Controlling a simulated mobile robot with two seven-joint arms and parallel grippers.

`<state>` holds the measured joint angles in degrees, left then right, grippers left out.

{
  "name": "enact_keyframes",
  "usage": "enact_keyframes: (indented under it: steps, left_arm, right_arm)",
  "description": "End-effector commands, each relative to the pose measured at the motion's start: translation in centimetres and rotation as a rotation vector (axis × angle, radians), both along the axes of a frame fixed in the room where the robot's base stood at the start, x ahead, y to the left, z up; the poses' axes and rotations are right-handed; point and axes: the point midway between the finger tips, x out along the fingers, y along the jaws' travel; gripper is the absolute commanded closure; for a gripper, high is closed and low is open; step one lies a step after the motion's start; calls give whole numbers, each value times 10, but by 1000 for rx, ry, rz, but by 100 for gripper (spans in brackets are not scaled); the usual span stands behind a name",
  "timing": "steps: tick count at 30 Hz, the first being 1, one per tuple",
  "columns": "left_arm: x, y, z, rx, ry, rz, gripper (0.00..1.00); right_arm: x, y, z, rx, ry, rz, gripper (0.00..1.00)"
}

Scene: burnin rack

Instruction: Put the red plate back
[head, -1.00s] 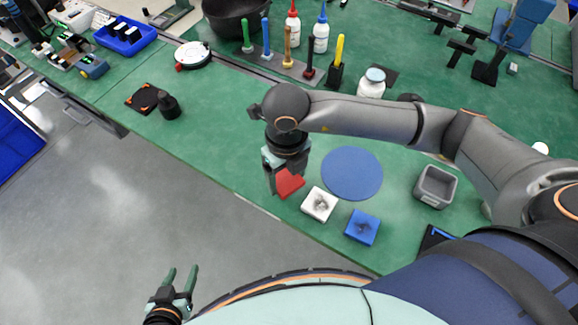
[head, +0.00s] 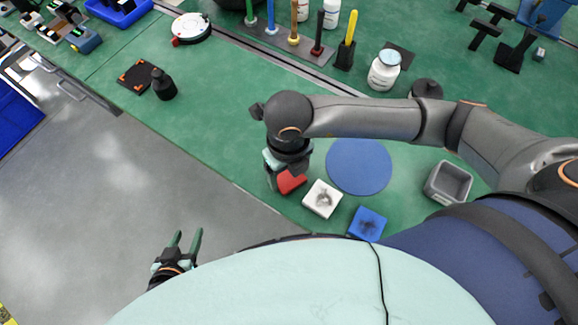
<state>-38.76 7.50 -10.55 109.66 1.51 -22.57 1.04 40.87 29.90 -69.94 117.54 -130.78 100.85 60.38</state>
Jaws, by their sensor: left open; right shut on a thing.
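The red plate (head: 291,182) is a small square piece at the left end of a row near the table's front edge. My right gripper (head: 284,180) is at it, shut on it, and hides its left and back parts. Whether the plate touches the table I cannot tell. A white plate (head: 322,199) and a blue plate (head: 367,224), each with a dark smudge, lie to its right. My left gripper (head: 186,241) is open and empty over the floor, left of the table.
A round blue mat (head: 359,167) lies behind the plates. A grey bin (head: 448,183) stands right of it. A black bottle (head: 163,84) stands beside a black pad with orange corners (head: 138,76). A jar (head: 384,71) and coloured upright tools are farther back.

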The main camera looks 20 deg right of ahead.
Motion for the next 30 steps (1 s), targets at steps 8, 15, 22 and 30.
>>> enact_keyframes:
  steps: [8, 15, 22, 30]
  left_arm:
    - [-1, 0, -4, 0, 2, 0, 47]
    - [-1, 0, -4, 0, 2, 0, 47]
    - [-1, 0, 0, 0, 2, 0, 47]
    - [-1, 0, -1, 0, 2, 0, 47]
  right_arm:
    - [0, 0, -3, 0, 0, 0, 18]
    - [1, 0, -3, 0, 0, 0, 0]
    - [1, 0, 1, -1, 0, -1, 0]
    - [2, 1, 44, 4, -7, 1, 0]
